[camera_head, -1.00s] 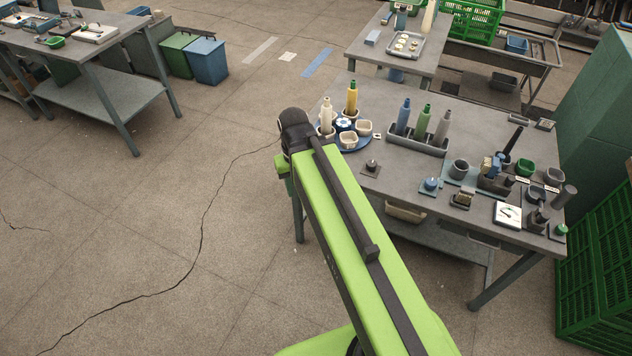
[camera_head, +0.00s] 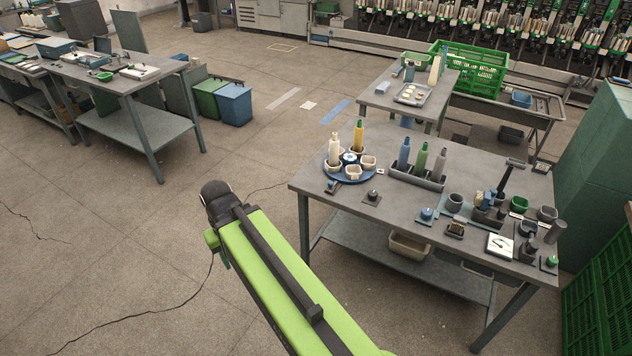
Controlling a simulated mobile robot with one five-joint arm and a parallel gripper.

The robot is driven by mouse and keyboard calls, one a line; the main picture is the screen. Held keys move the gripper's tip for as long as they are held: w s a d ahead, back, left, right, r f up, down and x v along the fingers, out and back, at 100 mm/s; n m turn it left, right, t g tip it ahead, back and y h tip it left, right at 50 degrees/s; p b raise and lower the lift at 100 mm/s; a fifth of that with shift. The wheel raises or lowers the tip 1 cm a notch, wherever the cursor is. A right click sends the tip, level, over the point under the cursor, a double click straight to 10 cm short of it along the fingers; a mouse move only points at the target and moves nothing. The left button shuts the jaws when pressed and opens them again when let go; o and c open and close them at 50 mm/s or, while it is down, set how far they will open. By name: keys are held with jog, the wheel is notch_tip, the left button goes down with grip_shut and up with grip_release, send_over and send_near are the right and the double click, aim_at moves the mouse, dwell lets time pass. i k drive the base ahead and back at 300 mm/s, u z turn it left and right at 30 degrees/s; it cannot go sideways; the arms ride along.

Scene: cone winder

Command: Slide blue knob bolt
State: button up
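A small blue knob (camera_head: 426,214) sits on a flat plate near the front edge of the grey workbench (camera_head: 400,207), right of centre. It is too small for me to tell whether it belongs to a sliding bolt. My green arm reaches up from the bottom of the view and ends in a dark rounded joint, over the floor left of the bench. My gripper and its fingers do not show. The arm is apart from the blue knob.
A blue turntable (camera_head: 348,173) with cups and cones stands at the bench's left end. A grey rack (camera_head: 417,177) holds several bottle-like cones. A dark knob (camera_head: 372,197), a white gauge (camera_head: 500,245) and a green knob (camera_head: 549,263) line the front.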

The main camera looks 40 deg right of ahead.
aim_at(330, 188)
jog(key=u, duration=0.1)
jog(key=i, duration=1.05)
jog(key=z, duration=0.3)
jog(key=k, duration=0.85)
jog(key=z, duration=0.15)
jog(key=i, duration=0.9)
jog(key=u, duration=0.1)
